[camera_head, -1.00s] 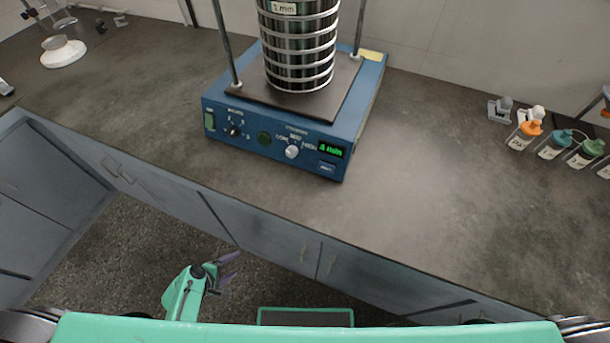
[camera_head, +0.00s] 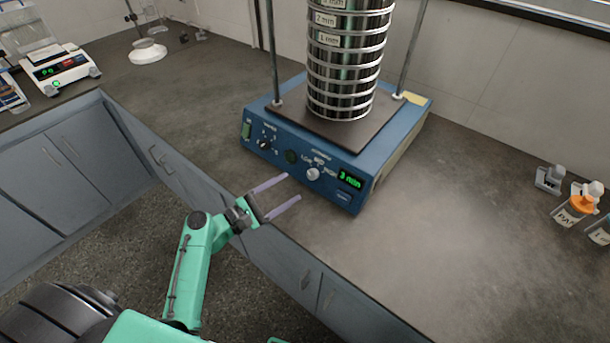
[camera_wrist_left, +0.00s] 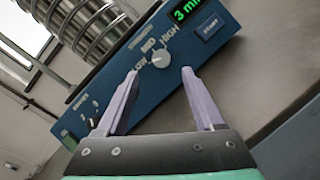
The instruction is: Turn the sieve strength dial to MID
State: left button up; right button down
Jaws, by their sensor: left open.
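The blue sieve shaker (camera_head: 325,200) stands on the bench with a stack of metal sieves (camera_head: 345,65) on it. Its strength dial (camera_head: 313,174) is a small pale round knob on the front panel, below the LOW, MID and HIGH labels. The dial also shows in the left wrist view (camera_wrist_left: 161,58); I cannot tell surely where it points. My left gripper (camera_head: 292,188) is open and empty, in front of the panel and short of the dial. In the left wrist view its fingertips (camera_wrist_left: 160,72) lie on either side of the dial's lower part, apart from it. My right gripper is out of view.
A second dial (camera_head: 264,143) sits at the panel's left, and a green display (camera_head: 349,180) reading 3 min at its right. Two upright rods flank the sieves. A scale (camera_head: 62,72) stands far left, bottles (camera_head: 575,212) far right.

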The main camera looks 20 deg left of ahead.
aim_at(310, 176)
pick_arm(q)
jog(key=x, duration=0.6)
jog(key=shift+w+d+p, duration=0.3)
jog(key=shift+p, duration=0.05)
grip_shut()
